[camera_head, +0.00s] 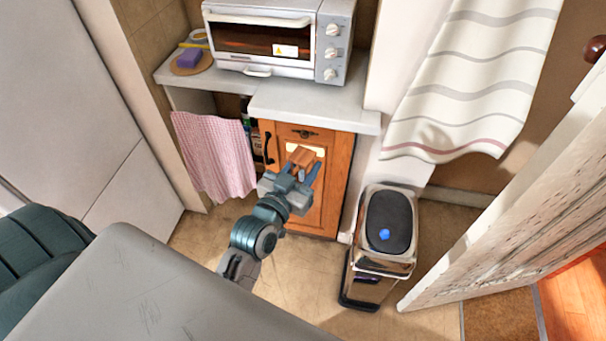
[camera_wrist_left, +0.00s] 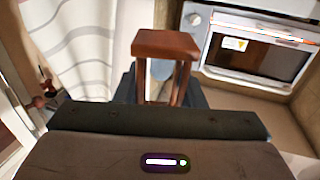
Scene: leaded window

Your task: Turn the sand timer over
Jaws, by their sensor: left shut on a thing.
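The sand timer (camera_head: 303,157) has a reddish-brown wooden frame. My left gripper (camera_head: 299,173) is shut on it and holds it up in front of the wooden cabinet door, below the counter. In the left wrist view, the timer's wooden end plate (camera_wrist_left: 165,44) and posts stick up between the fingers, with a pale glass part showing between the posts. Its other end is hidden behind the gripper body. My right gripper is not in view.
A toaster oven (camera_head: 277,38) stands on the grey counter (camera_head: 310,106). A purple sponge (camera_head: 188,58) lies on a round board at the counter's left. A pink checked towel (camera_head: 214,155) hangs below. A metal bin (camera_head: 388,230) stands on the floor to the right, beneath a striped curtain (camera_head: 475,75).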

